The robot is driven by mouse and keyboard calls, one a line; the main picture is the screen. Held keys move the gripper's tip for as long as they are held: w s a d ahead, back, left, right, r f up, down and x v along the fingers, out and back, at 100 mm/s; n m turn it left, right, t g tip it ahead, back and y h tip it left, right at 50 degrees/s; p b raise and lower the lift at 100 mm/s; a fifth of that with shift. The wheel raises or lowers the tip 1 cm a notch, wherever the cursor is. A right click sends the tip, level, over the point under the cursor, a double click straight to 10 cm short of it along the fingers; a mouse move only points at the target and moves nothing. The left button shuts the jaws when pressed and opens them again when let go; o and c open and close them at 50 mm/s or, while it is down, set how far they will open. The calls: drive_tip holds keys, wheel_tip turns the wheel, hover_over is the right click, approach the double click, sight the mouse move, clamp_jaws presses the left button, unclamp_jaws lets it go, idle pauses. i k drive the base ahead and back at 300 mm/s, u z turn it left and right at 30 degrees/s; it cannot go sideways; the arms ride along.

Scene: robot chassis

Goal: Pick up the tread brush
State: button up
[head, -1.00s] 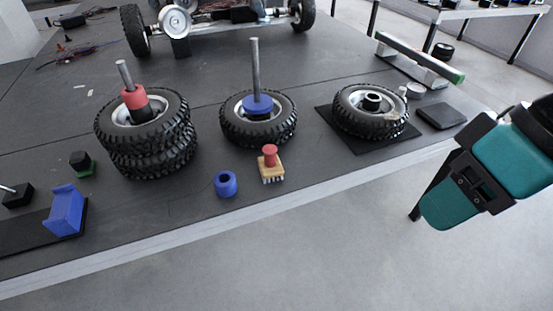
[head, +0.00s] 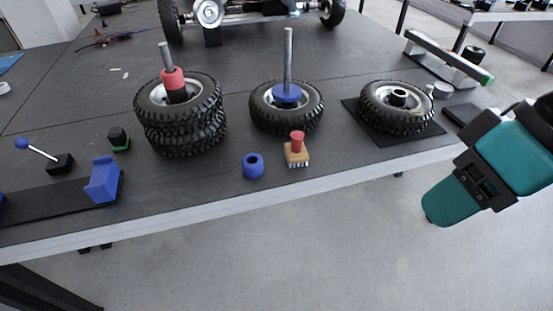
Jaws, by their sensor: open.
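The tread brush (head: 297,152) stands near the front edge of the dark table in the head view. It has a red knob (head: 297,141) on top, a tan wooden block and pale bristles pointing down. It sits just right of a blue ring (head: 253,165) and in front of the middle tyre (head: 287,106), apart from both. Nothing covers it. My teal and black arm shows at the right, beyond the table's front edge and well away from the brush. My gripper itself is not in view.
Stacked tyres (head: 181,130) stand at left on a post with a red collar. A third tyre (head: 397,107) lies on a black mat at right. A blue block (head: 103,180) and a lever (head: 40,153) are at left. The grey floor in front is clear.

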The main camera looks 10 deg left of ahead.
sight(296, 152)
drive_tip(key=u, duration=0.9)
drive_tip(key=k, duration=1.15)
drive_tip(key=u, duration=1.05)
drive_tip(key=i, duration=1.7)
drive_tip(key=z, duration=1.4)
drive_tip(key=i, duration=0.8)
drive_tip(key=z, duration=0.9)
